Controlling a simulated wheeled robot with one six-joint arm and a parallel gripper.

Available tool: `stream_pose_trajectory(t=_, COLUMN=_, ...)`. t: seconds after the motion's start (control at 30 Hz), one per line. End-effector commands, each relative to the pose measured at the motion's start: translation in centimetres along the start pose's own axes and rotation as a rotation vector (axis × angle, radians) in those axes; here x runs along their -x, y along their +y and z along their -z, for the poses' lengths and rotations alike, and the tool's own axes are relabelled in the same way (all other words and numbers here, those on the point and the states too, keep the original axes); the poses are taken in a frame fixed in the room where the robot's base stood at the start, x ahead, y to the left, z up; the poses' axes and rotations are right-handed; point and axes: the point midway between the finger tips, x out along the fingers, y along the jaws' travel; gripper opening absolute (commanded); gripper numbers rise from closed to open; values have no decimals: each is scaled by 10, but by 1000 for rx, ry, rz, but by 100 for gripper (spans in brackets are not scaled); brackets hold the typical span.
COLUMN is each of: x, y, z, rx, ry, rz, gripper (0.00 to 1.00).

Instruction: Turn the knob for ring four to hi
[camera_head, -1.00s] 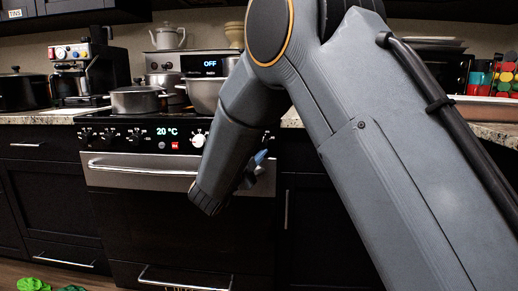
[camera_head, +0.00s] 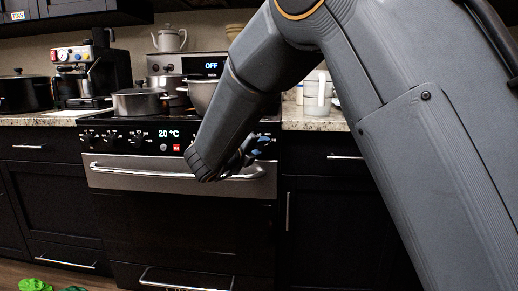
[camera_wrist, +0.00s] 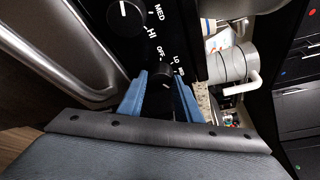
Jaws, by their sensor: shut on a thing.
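The stove's black control panel (camera_head: 105,138) holds several knobs and a display reading 20 °C. In the wrist view, the blue fingers of my gripper (camera_wrist: 158,94) are shut on a black knob (camera_wrist: 164,76), one finger on each side. OFF and LO read around this knob; a further label is cut off by a finger. A small light mark shows on its face, but its exact setting is hard to tell. A neighbouring knob (camera_wrist: 127,17) has MED and HI beside it. In the head view my gripper (camera_head: 252,152) is at the panel's right end, partly hidden by my arm.
The oven handle (camera_head: 130,170) runs just below the panel. Pots (camera_head: 138,102) stand on the hob above. White cups (camera_head: 318,95) sit on the counter to the right. A coffee machine (camera_head: 92,70) stands at the left.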

Motion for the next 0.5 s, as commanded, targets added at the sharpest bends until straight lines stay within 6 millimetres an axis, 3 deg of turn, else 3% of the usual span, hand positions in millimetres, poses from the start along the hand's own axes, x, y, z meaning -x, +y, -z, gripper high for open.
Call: stream_pose_trajectory(t=0.5, x=0, y=-2, z=0, rx=-87, ry=6, rz=-36, gripper=9)
